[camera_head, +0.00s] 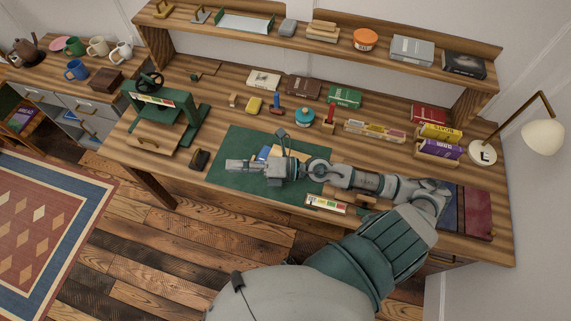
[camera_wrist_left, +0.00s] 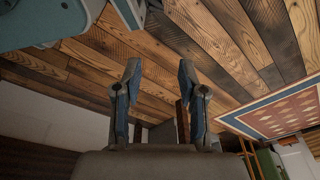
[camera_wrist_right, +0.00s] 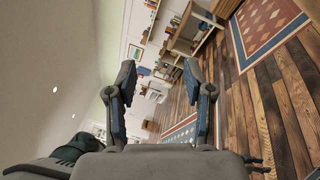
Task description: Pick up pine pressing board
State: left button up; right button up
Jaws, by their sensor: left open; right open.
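A pale wooden board (camera_head: 152,143), which looks like the pine pressing board, lies at the front of the green press (camera_head: 178,118) at the left of the workbench. Similar pale boards (camera_head: 323,30) are stacked on the upper shelf, so I cannot be certain which one is meant. My right gripper (camera_head: 232,165) is above the left part of the green mat, to the right of the board and apart from it. The right wrist view shows its fingers (camera_wrist_right: 160,88) open and empty. My left gripper (camera_wrist_left: 158,85) is open and empty in its wrist view, over the plank floor; the head view does not show it.
The green mat (camera_head: 228,183) carries a blue and tan item partly hidden by my right arm. A dark block (camera_head: 200,159) lies between press and mat. Books, tools and small jars stand behind the mat. A lamp (camera_head: 541,136) stands at the right end.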

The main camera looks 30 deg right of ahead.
jog(key=s+d+f+n+g+h, duration=0.3)
jog(key=d+f+n+g+h, duration=0.45)
jog(key=d+f+h, duration=0.35)
jog(key=w+d+f+n+h, duration=0.1)
jog(key=d+f+n+h, duration=0.15)
jog(key=d, duration=0.55)
jog(key=shift+m+t, duration=0.25)
jog(key=shift+m, duration=0.25)
jog(key=p+x, duration=0.1)
jog(key=x, duration=0.7)
jog(key=p+x, duration=0.1)
jog(key=x, duration=0.7)
jog(key=shift+w+a+f, duration=0.2)
jog(key=shift+w, duration=0.15)
jog(key=shift+w+a+f, duration=0.15)
jog(key=shift+f, duration=0.35)
pick_arm(q)
jog(key=s+a+f, duration=0.2)
jog(key=s+f, duration=0.5)
jog(key=s, duration=0.6)
jog(key=shift+s+g, duration=0.15)
jog(key=shift+g, duration=0.25)
pick_arm(e)
grip_shut()
